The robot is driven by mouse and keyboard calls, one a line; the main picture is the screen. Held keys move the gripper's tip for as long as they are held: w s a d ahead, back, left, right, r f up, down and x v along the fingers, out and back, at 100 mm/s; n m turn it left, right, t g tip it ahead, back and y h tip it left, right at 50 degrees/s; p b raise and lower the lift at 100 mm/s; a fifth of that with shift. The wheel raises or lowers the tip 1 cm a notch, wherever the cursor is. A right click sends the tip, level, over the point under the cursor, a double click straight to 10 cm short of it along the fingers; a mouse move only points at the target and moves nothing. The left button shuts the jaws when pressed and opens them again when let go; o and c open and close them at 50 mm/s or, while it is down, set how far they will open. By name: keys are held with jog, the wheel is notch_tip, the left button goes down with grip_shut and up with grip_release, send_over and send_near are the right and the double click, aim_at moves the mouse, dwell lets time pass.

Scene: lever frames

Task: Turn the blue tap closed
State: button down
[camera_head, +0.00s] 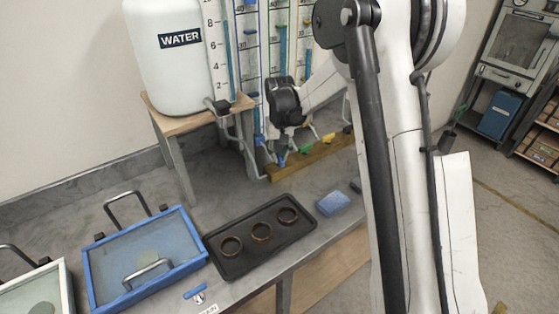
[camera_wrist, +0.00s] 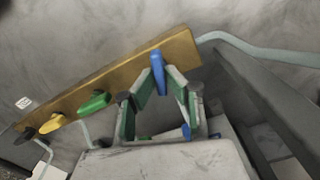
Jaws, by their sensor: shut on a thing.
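The blue tap (camera_wrist: 157,68) has a blue lever handle on a wooden board (camera_wrist: 100,85). In the wrist view the handle stands across the board. My gripper (camera_wrist: 159,80) has its two green-padded fingers closed on either side of this handle, holding it near the fingertips. A second small blue piece (camera_wrist: 186,130) shows lower down between the fingers. In the head view the board (camera_head: 320,158) stands at the back of the bench, and blue (camera_head: 281,160) shows at its left end below my wrist. My fingers are hard to make out there.
A white water tank (camera_head: 175,75) stands on a wooden stand (camera_head: 170,120) to the left. A black tray (camera_head: 230,265), blue-framed box (camera_head: 185,222) and blue sponge (camera_head: 333,203) lie in front.

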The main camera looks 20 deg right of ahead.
jog(key=m+b, duration=0.4)
jog(key=m, duration=0.2)
jog(key=shift+d+f+m, duration=0.1)
jog(key=shift+m, duration=0.2)
jog(key=m+b, duration=0.2)
jog(key=m, duration=0.4)
jog(key=shift+s+d+b, duration=0.1)
jog(key=shift+b, duration=0.25)
jog(key=c, duration=1.8)
grip_release()
